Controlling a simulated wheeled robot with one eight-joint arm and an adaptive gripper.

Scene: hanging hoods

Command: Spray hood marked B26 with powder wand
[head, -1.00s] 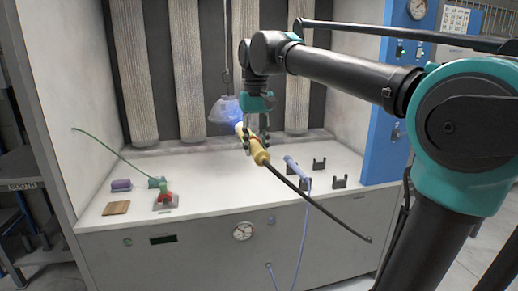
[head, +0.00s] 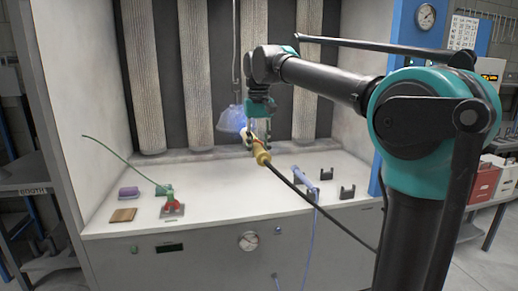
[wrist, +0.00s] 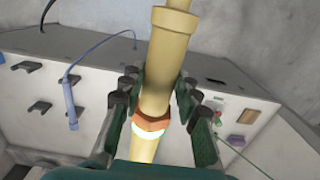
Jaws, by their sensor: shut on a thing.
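My gripper (head: 262,140) is shut on a yellow wand (head: 262,158), just to the right of and in front of the hood in the head view. The wand's near end runs into a black hose (head: 315,206) towards the lower right. The wrist view shows the yellow wand (wrist: 168,60) between the fingers, with an orange band and a pale glowing ring. Its far tip is partly hidden.
On the white bench (head: 230,185) are a green-and-red tool (head: 170,200), a wooden block (head: 123,214), a purple block (head: 129,193), a light-blue wand (head: 304,181) with a hose, and black holders (head: 347,191). Pale columns (head: 195,70) stand behind the hood.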

